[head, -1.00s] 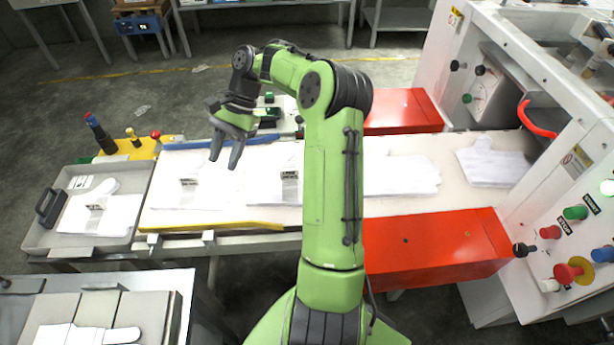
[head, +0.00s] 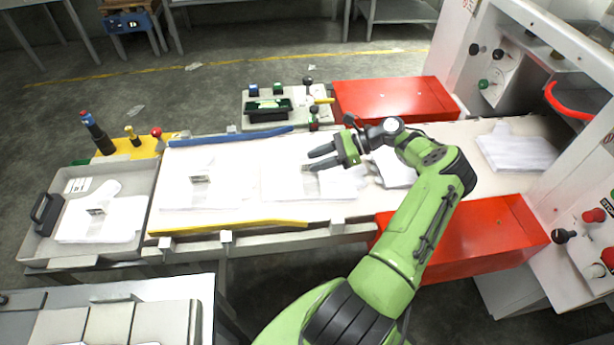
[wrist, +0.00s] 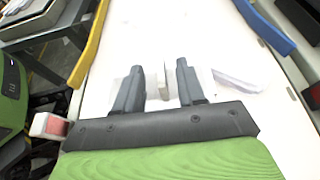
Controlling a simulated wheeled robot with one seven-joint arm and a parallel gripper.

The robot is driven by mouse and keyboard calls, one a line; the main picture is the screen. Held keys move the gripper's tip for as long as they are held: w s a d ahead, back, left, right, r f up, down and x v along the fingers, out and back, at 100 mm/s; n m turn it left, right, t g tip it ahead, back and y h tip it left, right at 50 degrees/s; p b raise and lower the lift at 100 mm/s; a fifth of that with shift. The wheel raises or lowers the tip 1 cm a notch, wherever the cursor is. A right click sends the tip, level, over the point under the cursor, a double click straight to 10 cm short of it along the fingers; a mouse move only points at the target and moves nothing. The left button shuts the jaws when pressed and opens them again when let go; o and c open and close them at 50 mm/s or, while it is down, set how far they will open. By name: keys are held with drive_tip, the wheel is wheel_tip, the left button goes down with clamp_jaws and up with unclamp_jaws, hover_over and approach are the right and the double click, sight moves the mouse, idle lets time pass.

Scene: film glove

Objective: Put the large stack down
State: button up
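Several flat white film-glove stacks lie in a row on the white table. One (head: 340,184) lies under my gripper, with a small metal clip on it. Another clipped stack (head: 222,188) lies to its left, and one (head: 396,168) to its right is partly hidden by my arm. I cannot tell which is the large stack. My gripper (head: 314,159) points left, low over the stack. In the wrist view its two dark fingers (wrist: 160,82) are apart, with the clip (wrist: 165,80) showing in the gap, clear of both fingers.
A grey tray (head: 40,238) at left holds another clipped stack (head: 105,219). Yellow (head: 230,227) and blue (head: 230,137) rails edge the table. Red boxes (head: 385,97) flank it at right, near the white machine (head: 570,205). A further stack (head: 518,153) lies near the machine.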

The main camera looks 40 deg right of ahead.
sight(308, 162)
drive_tip(key=b+x, duration=0.2)
drive_tip(key=x, duration=0.3)
drive_tip(key=shift+w+a, duration=0.15)
drive_tip(key=shift+a, duration=0.05)
drive_tip(key=shift+r, duration=0.15)
clamp_jaws()
